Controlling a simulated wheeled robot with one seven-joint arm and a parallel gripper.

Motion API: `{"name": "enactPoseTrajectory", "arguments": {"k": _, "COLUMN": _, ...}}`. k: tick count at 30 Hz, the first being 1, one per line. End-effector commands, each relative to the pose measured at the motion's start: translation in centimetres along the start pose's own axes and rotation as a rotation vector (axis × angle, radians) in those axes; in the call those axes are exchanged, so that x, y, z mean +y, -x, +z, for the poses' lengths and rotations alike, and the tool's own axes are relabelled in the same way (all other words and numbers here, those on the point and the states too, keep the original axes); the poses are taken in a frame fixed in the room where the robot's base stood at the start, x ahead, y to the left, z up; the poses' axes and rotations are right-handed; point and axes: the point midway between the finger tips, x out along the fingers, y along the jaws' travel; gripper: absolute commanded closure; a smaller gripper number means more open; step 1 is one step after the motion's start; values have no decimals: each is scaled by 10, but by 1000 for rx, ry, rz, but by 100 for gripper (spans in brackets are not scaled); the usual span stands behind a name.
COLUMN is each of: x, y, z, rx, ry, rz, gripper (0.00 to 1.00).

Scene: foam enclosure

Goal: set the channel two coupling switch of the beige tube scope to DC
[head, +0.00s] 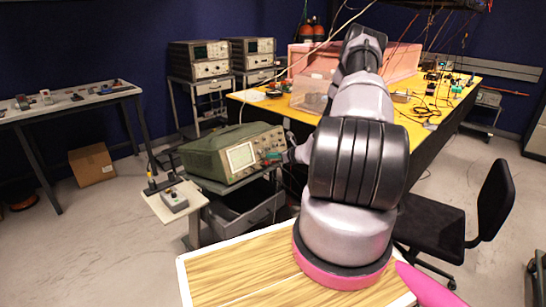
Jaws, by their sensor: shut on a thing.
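An oscilloscope (212,157) with a green case and a pale beige front panel stands on a cart left of my arm. Its bright screen (241,156) faces right and towards me. My gripper (281,156) is at the right part of that panel, small and partly hidden by my arm. It is shut on a small control there. I cannot make out which control it is, and the channel two coupling switch and its setting are too small to read.
A small grey box (174,201) sits on a side shelf left of the scope. Two more instruments (200,60) stand on carts behind. A yellow-topped bench (425,110) lies beyond my arm, and a black chair (440,220) stands at right.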

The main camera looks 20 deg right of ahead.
Motion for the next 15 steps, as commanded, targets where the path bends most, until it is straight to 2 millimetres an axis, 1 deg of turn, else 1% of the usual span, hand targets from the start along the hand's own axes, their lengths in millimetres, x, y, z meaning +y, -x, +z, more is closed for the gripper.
{"name": "enactPoseTrajectory", "arguments": {"k": 5, "x": -12, "y": 0, "z": 0, "rx": 1, "ry": 4, "rz": -2, "gripper": 100}}
{"name": "enactPoseTrajectory", "arguments": {"k": 11, "x": -14, "y": 1, "z": 0, "rx": 0, "ry": 1, "rz": -5, "gripper": 100}}
{"name": "enactPoseTrajectory", "arguments": {"k": 14, "x": -14, "y": 1, "z": 0, "rx": 0, "ry": 1, "rz": -6, "gripper": 65}}
{"name": "enactPoseTrajectory", "arguments": {"k": 15, "x": -14, "y": 1, "z": 0, "rx": 0, "ry": 1, "rz": -5, "gripper": 60}}
